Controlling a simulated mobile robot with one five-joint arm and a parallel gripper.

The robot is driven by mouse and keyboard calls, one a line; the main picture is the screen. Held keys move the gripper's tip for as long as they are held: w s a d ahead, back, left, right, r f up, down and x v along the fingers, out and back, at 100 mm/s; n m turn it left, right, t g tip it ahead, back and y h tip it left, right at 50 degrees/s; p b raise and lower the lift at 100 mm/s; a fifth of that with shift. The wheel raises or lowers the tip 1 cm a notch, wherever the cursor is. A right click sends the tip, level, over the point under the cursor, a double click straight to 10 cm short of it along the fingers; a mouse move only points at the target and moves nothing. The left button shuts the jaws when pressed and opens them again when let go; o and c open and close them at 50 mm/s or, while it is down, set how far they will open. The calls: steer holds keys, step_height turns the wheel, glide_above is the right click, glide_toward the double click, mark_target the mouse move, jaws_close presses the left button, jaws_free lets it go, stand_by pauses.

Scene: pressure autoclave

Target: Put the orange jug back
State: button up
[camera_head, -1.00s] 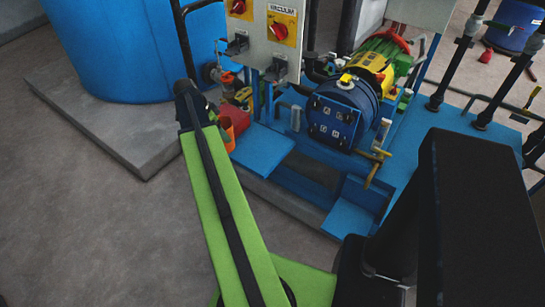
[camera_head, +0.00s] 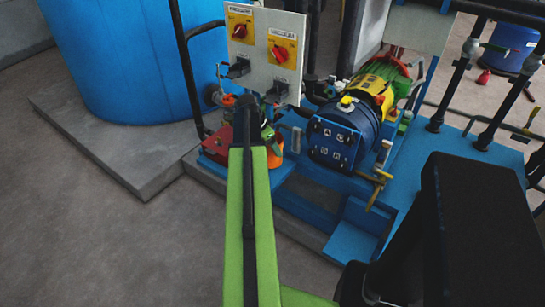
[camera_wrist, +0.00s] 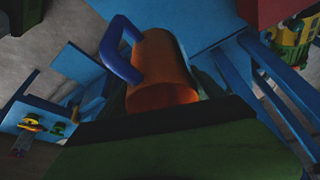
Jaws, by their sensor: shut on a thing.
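The orange jug (camera_wrist: 162,75) fills the middle of the wrist view, tilted, with its blue handle (camera_wrist: 121,50) towards the upper left. In the head view only part of the jug (camera_head: 274,150) shows, just right of the end of my green arm. My gripper (camera_head: 256,128) is at the far end of that arm, and its fingertips are mostly hidden by the arm. It is shut on the jug, above the blue skid. How the fingers sit on the jug is not clear.
A switch panel (camera_head: 265,48) with red knobs stands just behind the jug. The blue motor-pump unit (camera_head: 338,132) is close on the right, and a large blue tank (camera_head: 120,60) is at the left. A red plate (camera_head: 214,143) lies left of my arm. Grey floor (camera_head: 110,240) is free at front left.

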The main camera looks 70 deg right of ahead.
mark_target(272, 154)
step_height(272, 154, down, 6)
steer(key=b, duration=0.5)
steer(key=shift+f, duration=0.1)
steer(key=shift+s+r, duration=0.15)
steer(key=shift+r, duration=0.05)
steer(key=shift+f, duration=0.15)
steer(key=o, duration=2)
steer(key=shift+r+p, duration=0.5)
steer(key=shift+p, duration=0.1)
steer(key=p+v, duration=1)
steer(key=v, duration=0.1)
